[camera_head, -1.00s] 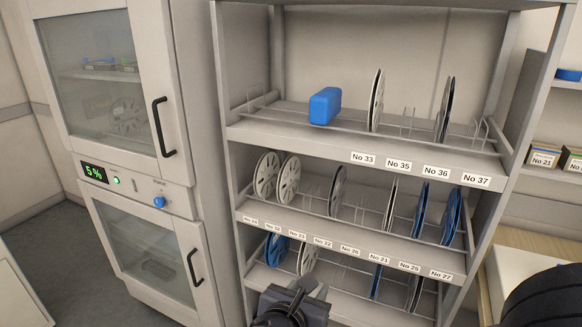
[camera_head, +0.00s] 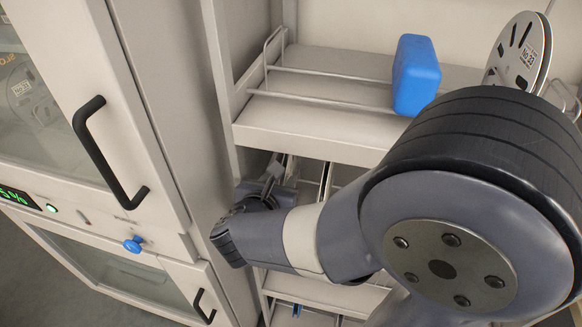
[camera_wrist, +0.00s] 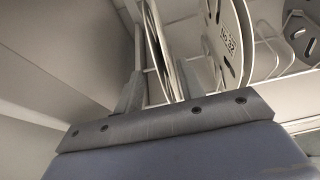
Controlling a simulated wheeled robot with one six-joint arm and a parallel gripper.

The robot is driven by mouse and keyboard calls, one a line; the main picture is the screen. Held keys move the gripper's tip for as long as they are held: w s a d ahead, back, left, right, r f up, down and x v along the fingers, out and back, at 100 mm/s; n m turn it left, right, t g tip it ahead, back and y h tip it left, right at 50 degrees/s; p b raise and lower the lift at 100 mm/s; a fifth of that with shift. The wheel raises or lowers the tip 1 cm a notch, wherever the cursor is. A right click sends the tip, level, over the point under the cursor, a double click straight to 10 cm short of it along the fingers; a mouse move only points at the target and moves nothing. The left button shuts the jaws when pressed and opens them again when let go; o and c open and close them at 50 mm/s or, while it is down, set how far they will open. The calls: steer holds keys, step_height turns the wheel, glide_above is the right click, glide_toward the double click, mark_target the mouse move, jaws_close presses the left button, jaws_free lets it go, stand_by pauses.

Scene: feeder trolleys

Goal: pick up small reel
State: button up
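My gripper (camera_head: 274,172) reaches into the left end of the middle shelf, under the top shelf's front edge. In the wrist view, a white reel (camera_wrist: 157,48) stands nearly edge-on, and the gripper's fingers (camera_wrist: 160,90) are apart with its rim between them. I cannot tell whether they touch it. A second white reel (camera_wrist: 228,45) with a label that seems to read No 32 stands just to the right. In the head view, my arm and gripper hide most of the reels on this shelf.
The top shelf (camera_head: 300,130) holds a blue block (camera_head: 415,75) and a white reel (camera_head: 518,52) marked No 33. A cabinet with a black handle (camera_head: 105,150) is close on the left. More grey reels (camera_wrist: 300,38) show at the wrist view's right.

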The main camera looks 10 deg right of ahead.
mark_target(288, 172)
steer(key=shift+p+x, duration=0.75)
steer(key=shift+x, duration=2.65)
steer(key=shift+s+d+f, duration=0.15)
steer(key=shift+s+d, duration=0.05)
steer(key=shift+c, duration=0.3)
jaws_close()
